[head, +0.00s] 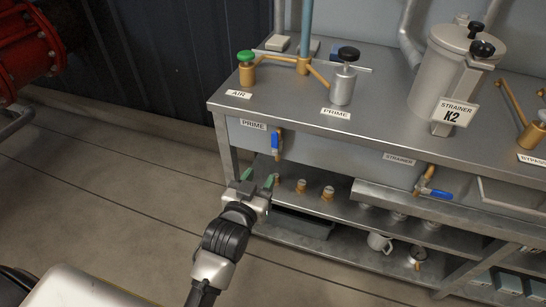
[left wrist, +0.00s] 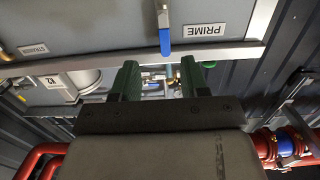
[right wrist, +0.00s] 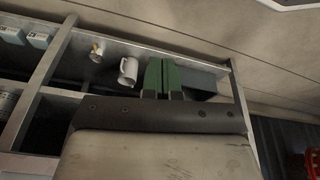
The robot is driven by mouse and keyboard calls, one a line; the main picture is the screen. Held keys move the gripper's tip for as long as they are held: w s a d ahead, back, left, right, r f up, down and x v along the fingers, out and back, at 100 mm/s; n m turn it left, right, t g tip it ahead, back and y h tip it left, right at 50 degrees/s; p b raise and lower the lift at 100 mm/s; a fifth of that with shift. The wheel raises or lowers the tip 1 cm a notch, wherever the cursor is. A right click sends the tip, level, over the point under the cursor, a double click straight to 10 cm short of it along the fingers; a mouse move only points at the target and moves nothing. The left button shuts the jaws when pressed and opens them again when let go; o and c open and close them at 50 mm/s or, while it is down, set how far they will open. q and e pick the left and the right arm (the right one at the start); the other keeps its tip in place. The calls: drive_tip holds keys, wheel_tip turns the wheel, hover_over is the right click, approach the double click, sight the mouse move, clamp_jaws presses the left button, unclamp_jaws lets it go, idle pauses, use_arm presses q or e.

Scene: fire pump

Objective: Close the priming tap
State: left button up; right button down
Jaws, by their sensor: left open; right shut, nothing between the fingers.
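The priming tap (head: 276,142) is a brass valve with a blue lever, on the bench front beside the PRIME label (head: 253,125). In the left wrist view the blue lever (left wrist: 165,42) shows just beyond my fingers, next to the upside-down PRIME label (left wrist: 205,29). My left gripper (head: 258,182) is open with green fingertips, below and a little left of the lever, apart from it and empty. My right gripper (right wrist: 162,78) is shut and empty in the right wrist view, near the lower shelf; it is not visible in the head view.
A second blue-levered tap (head: 433,190) sits by the STRAINER label to the right. Brass fittings (head: 301,186) stand on the shelf below the priming tap. A white mug (head: 380,242) is on the lowest shelf. Floor to the left is clear.

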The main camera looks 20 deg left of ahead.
sight(274, 139)
use_arm(q)
drive_tip(key=shift+t, duration=0.4)
drive_tip(key=w, duration=0.3)
drive_tip(key=w+r+b, duration=0.1)
drive_tip(key=w, duration=0.2)
drive_tip(key=w+r, duration=0.1)
drive_tip(key=w, duration=0.2)
drive_tip(key=shift+w+r+b, duration=0.2)
drive_tip(key=shift+r+b, duration=0.05)
drive_tip(key=shift+b, duration=0.05)
drive_tip(key=shift+w, duration=0.5)
use_arm(e)
wheel_tip(274, 139, up, 7)
drive_tip(key=shift+s+d, duration=0.15)
drive_tip(key=shift+s, duration=0.15)
use_arm(q)
clamp_jaws()
